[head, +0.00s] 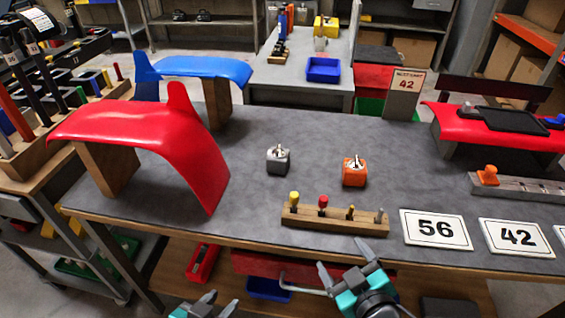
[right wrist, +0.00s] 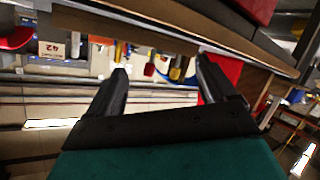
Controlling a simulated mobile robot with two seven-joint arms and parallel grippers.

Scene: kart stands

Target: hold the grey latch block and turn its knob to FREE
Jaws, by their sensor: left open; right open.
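The grey latch block (head: 278,162) stands upright on the dark grey table top, left of the middle, with a light-coloured knob on top. The knob's setting is too small to read. An orange latch block (head: 354,173) with a similar knob stands to its right. My right gripper (head: 342,257) is open and empty at the table's front edge, below and to the right of the grey block. In the right wrist view its open fingers (right wrist: 162,80) have nothing between them. My left gripper (head: 222,302) is open and empty at the bottom of the head view, below the table edge.
A wooden rack (head: 333,219) with several coloured-handled tools stands at the front edge, before the blocks. A red curved panel (head: 150,125) stands left. Table around the grey block is clear.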

